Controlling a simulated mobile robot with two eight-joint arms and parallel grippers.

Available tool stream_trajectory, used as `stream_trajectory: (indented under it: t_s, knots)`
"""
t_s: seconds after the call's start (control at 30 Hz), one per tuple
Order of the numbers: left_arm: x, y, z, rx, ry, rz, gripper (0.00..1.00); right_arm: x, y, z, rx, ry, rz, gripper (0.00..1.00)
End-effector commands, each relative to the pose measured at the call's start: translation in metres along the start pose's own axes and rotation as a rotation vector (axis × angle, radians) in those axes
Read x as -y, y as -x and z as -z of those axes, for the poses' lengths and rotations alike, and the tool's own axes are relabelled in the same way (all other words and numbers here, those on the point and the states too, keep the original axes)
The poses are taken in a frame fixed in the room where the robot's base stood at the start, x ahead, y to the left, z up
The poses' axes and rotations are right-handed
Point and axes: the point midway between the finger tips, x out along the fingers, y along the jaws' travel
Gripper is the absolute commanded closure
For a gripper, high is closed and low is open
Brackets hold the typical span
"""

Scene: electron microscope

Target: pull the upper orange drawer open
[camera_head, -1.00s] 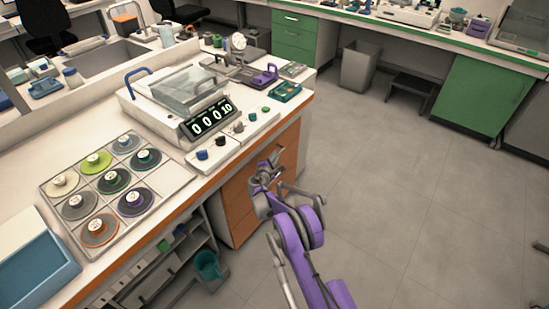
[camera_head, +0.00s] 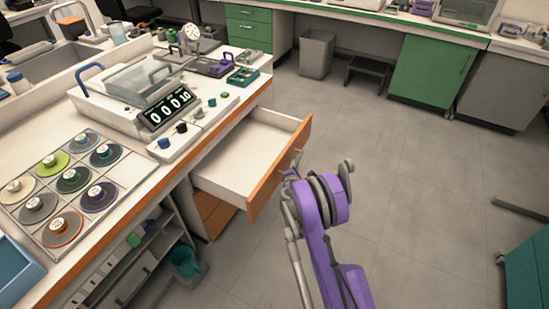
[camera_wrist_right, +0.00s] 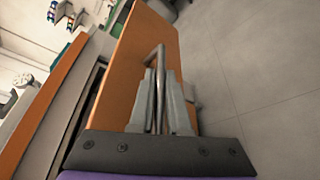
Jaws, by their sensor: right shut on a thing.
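The upper orange drawer (camera_head: 281,166) stands well out from the cabinet under the bench, and its white inside (camera_head: 241,160) shows empty in the head view. Its orange front also fills much of the right wrist view (camera_wrist_right: 133,69). My right gripper (camera_wrist_right: 159,95) is shut on the drawer's metal bar handle (camera_wrist_right: 158,58). In the head view my purple right arm (camera_head: 330,225) reaches up to the drawer front and hides most of the handle and the fingers. My left gripper is not in view.
A lower orange drawer (camera_head: 212,214) sits beneath, closed. The bench top holds a device with a digital display (camera_head: 169,107) and a tray of round discs (camera_head: 42,208). A teal bin (camera_head: 186,262) is under the bench. Open grey floor (camera_head: 420,190) lies to the right.

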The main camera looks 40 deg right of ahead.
Motion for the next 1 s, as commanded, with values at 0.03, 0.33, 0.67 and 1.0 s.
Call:
stream_trajectory:
  t_s: [0.03, 0.33, 0.67, 1.0]
  knots:
    - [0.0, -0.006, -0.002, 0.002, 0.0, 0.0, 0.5, 0.012, 0.005, -0.012, 0.002, 0.0, 0.002, 1.0]
    - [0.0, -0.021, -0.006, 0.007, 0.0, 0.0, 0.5, 0.047, 0.026, -0.063, 0.002, 0.0, 0.001, 1.0]
    - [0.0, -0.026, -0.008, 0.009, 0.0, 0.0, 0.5, 0.059, 0.033, -0.08, -0.001, 0.0, -0.001, 1.0]
    - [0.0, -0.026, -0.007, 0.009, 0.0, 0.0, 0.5, 0.059, 0.033, -0.081, -0.001, 0.0, -0.001, 0.83]
